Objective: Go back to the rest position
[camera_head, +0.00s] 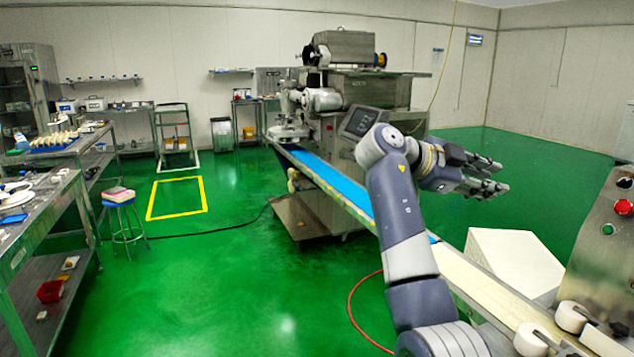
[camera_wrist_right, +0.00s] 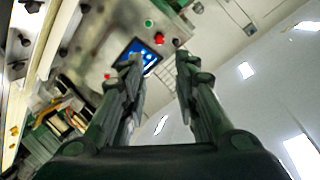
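My right gripper (camera_head: 487,178) is raised above the conveyor, with its arm coming up from the bottom of the head view. Its two fingers stand apart with nothing between them; the open fingers also show in the right wrist view (camera_wrist_right: 160,75). My left gripper is not in the head view. The encrusting machine (camera_head: 345,85) stands at the back centre, and a blue conveyor belt (camera_head: 325,178) runs from it toward the front right, partly hidden behind my right arm.
A control panel with buttons (camera_head: 608,250) stands close at the right. A white box (camera_head: 515,262) is beside the conveyor. Work tables (camera_head: 40,215) and a blue stool (camera_head: 120,205) are at the left. Green floor (camera_head: 220,290) is clear in the middle; a red hose (camera_head: 352,310) lies near my arm.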

